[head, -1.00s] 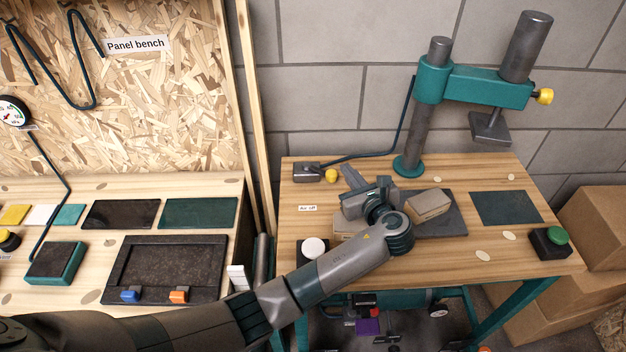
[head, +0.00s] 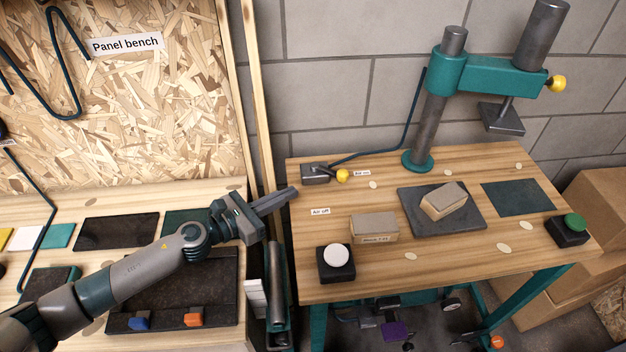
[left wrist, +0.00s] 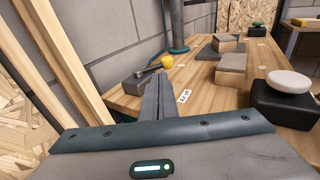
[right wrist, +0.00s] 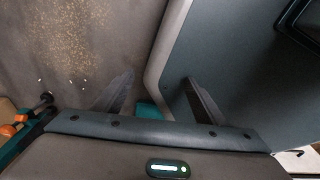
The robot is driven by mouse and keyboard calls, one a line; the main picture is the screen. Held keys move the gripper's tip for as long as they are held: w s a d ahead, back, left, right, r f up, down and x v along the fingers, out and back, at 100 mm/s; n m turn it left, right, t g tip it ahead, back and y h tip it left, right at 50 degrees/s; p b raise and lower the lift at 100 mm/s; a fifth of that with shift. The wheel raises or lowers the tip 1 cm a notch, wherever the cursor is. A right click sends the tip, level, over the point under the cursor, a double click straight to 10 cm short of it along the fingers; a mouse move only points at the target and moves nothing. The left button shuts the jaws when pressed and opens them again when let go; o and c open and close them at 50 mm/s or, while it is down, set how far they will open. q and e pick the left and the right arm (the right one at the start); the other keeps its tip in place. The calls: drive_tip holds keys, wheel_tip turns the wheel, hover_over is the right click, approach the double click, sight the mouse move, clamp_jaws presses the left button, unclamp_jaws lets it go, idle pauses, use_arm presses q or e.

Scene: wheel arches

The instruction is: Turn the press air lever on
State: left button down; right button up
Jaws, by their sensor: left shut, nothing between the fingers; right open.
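The press air lever is a short dark arm with a yellow knob (head: 342,176) on a grey valve block (head: 318,174) at the back left of the press table. It points right, its knob beside the "Air on" label (head: 362,173); the "Air off" label (head: 320,211) lies nearer the front. The knob also shows in the left wrist view (left wrist: 167,61). My left gripper (head: 293,192) is shut and empty, left of the valve block and apart from the lever. My right gripper (right wrist: 159,78) is open and empty in the right wrist view, away from the lever.
The teal press (head: 432,110) stands at the back of the table. Two cardboard-coloured blocks (head: 374,228) (head: 444,201), a white button (head: 337,256) and a green button (head: 575,223) are on it. A wooden post (head: 262,100) rises left of the table.

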use_arm(q)
drive_tip(key=shift+s+a+f+m+g, duration=0.1)
drive_tip(key=shift+s+a+m+g, duration=0.05)
drive_tip(key=shift+s+g, duration=0.15)
drive_tip(key=shift+s+a+f+m+g, duration=0.1)
drive_tip(key=shift+s+m+g, duration=0.1)
drive_tip(key=shift+s, duration=0.2)
drive_tip(key=p, duration=0.3)
approach(338, 177)
drive_tip(key=x, duration=0.4)
drive_tip(key=shift+w+d, duration=0.2)
drive_tip(key=shift+d, duration=0.1)
drive_tip(key=shift+w+d+f+p, duration=0.1)
drive_tip(key=shift+w+d+p, duration=0.2)
drive_tip(key=shift+w+d, duration=0.25)
drive_tip(key=shift+d, duration=0.1)
